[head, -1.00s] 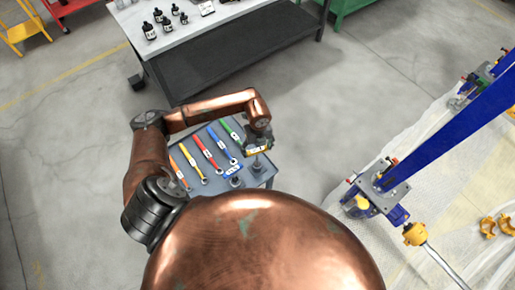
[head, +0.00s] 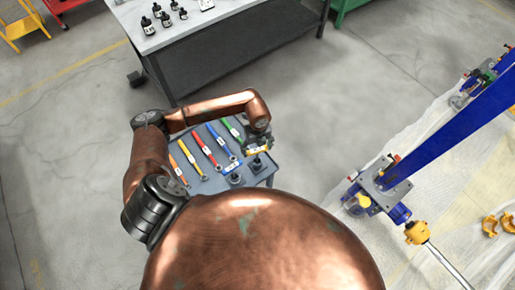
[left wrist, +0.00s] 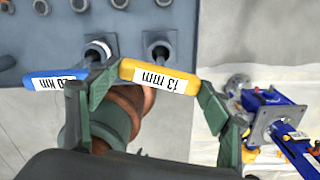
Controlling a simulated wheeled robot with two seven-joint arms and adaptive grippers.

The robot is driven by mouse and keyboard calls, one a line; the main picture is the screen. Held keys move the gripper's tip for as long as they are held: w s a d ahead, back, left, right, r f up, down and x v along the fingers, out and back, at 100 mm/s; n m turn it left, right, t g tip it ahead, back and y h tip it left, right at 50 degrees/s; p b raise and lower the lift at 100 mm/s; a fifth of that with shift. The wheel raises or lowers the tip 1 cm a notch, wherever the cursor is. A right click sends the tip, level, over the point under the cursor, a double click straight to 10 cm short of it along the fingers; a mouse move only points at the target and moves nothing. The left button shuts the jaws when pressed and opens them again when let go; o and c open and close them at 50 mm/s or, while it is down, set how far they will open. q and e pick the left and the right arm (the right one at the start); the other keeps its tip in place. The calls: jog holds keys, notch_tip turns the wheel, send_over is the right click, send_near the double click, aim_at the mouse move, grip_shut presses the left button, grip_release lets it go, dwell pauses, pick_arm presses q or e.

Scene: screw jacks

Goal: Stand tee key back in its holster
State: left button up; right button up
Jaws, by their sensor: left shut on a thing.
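The yellow tee key (left wrist: 158,77), its handle labelled 13 mm, is held crosswise between the fingers of my left gripper (left wrist: 158,88). In the head view my left gripper (head: 257,143) hangs over the cart's front right part with the yellow handle (head: 258,150) under it. A dark round holster (left wrist: 158,47) shows just beyond the handle, and in the head view the holster (head: 257,163) is just in front of the handle. The key's shaft is hidden, so I cannot tell whether it touches the holster. My right gripper is not in view.
A blue tee key (left wrist: 57,80) labelled 20 Nm is beside the neighbouring holster (left wrist: 97,50). Several coloured torque wrenches (head: 205,146) lie on the grey cart (head: 215,200). A bench (head: 230,60) stands behind. Blue jack equipment (head: 385,190) stands right, with free floor between.

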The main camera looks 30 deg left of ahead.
pick_arm(q)
jog(key=o, duration=1.9)
jog(key=shift+o, duration=0.2)
jog(key=shift+r, duration=0.1)
notch_tip(320, 180, up, 12)
jog(key=shift+d, duration=0.2)
